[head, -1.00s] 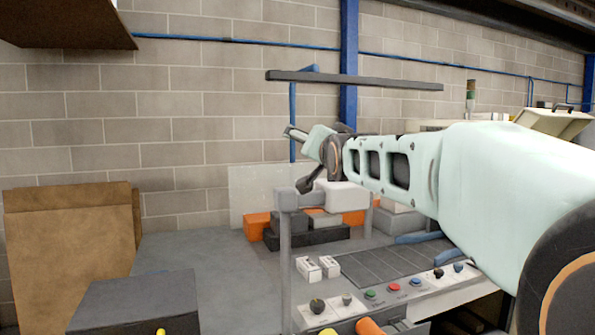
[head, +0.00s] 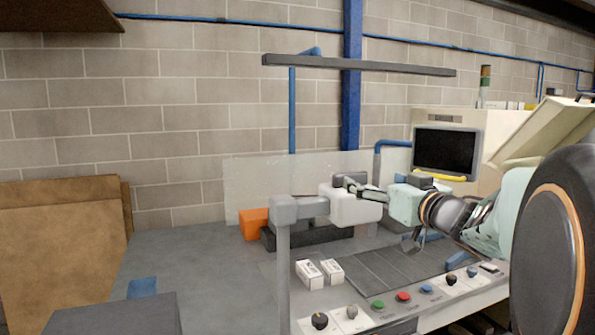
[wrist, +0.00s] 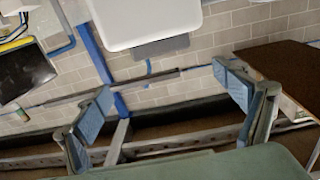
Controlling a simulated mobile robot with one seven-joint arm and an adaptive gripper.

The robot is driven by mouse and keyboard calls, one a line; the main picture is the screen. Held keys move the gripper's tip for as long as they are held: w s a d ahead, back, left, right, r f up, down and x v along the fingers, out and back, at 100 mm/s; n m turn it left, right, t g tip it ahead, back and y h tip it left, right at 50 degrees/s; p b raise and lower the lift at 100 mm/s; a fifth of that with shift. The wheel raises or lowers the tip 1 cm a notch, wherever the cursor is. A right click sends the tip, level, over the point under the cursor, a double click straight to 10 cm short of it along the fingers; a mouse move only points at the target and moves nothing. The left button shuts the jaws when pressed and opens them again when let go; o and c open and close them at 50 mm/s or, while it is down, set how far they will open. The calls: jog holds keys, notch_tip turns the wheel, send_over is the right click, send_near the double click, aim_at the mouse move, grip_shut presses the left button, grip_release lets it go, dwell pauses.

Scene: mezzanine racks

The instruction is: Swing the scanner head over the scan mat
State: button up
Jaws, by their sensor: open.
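The scanner head (head: 347,211) is a white rounded box on a short grey arm (head: 312,207) reaching right from a grey post (head: 284,265). The scan mat (head: 385,274), dark and ribbed, lies on the bench below and to the right of the head. My gripper (head: 356,188) is at the head's upper right side, its fingers overlapping it in the picture; contact cannot be told. In the wrist view my gripper (wrist: 165,90) is open and empty, with the scanner head (wrist: 145,22) beyond the fingers at the top.
Two small white boxes (head: 320,272) lie left of the mat, behind a panel of knobs and coloured buttons (head: 400,303). An orange bin (head: 254,223) and dark boxes stand at the back. A monitor (head: 445,150) stands back right. The bench left of the post is mostly clear.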

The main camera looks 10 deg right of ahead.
aim_at(352, 177)
jog(key=shift+g+y, duration=0.3)
jog(key=w, duration=0.3)
jog(key=w+a+p, duration=0.1)
jog(key=w, duration=0.3)
jog(key=w+a+f, duration=0.1)
jog(key=w, duration=0.2)
jog(key=shift+w+f+p, duration=0.1)
jog(key=shift+w+p, duration=0.05)
jog(key=shift+p, duration=0.15)
jog(key=c, duration=1.7)
